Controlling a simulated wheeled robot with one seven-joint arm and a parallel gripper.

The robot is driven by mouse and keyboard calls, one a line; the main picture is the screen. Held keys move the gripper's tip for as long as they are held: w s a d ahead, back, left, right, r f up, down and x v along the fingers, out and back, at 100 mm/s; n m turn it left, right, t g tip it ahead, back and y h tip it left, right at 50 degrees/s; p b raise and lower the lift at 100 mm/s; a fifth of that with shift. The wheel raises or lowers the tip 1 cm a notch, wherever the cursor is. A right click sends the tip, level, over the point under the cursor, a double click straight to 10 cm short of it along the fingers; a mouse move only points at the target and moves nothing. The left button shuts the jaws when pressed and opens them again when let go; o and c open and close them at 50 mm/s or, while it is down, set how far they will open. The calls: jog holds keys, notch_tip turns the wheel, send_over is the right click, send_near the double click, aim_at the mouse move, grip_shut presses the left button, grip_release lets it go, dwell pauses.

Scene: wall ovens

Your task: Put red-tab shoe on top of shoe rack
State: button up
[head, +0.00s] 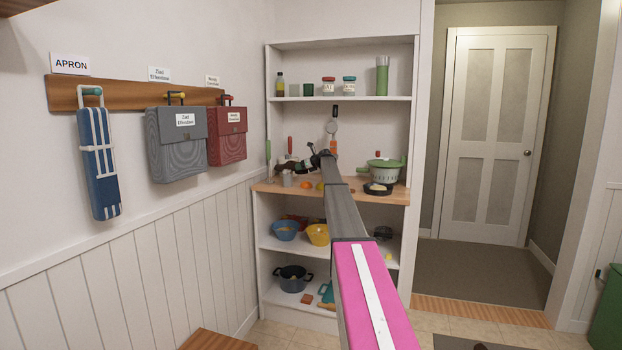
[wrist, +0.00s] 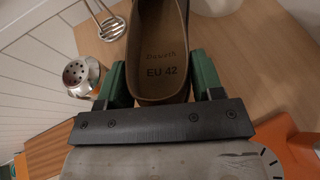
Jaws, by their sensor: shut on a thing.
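In the wrist view, a shoe (wrist: 162,55) with a brown insole marked "EU 42" sits between the two green fingers of my gripper (wrist: 160,84), which is shut on it. The shoe is close above or on the wooden counter (wrist: 245,60); I cannot tell whether it touches. No red tab shows on the visible part. In the head view, my arm reaches to the shelf unit's counter (head: 262,185), and my gripper (head: 317,158) is small and hard to make out there. I cannot make out a shoe rack in either view.
A metal shaker (wrist: 82,76) stands left of the shoe, with metal utensils (wrist: 104,22) behind it. An orange object (wrist: 288,142) is at right. A green colander (head: 383,172) stands on the counter. A shelf (head: 345,99) is above. Floor lies open toward the door (head: 497,135).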

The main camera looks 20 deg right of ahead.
aim_at(303, 173)
notch_tip(303, 173, down, 4)
jog(key=shift+f, duration=0.15)
jog(key=d, duration=0.1)
jog(key=s+d, duration=0.1)
jog(key=d+f, duration=0.1)
jog(key=shift+s+d, duration=0.3)
jog(key=shift+s, duration=0.1)
jog(key=shift+f, duration=0.1)
jog(key=o, duration=0.8)
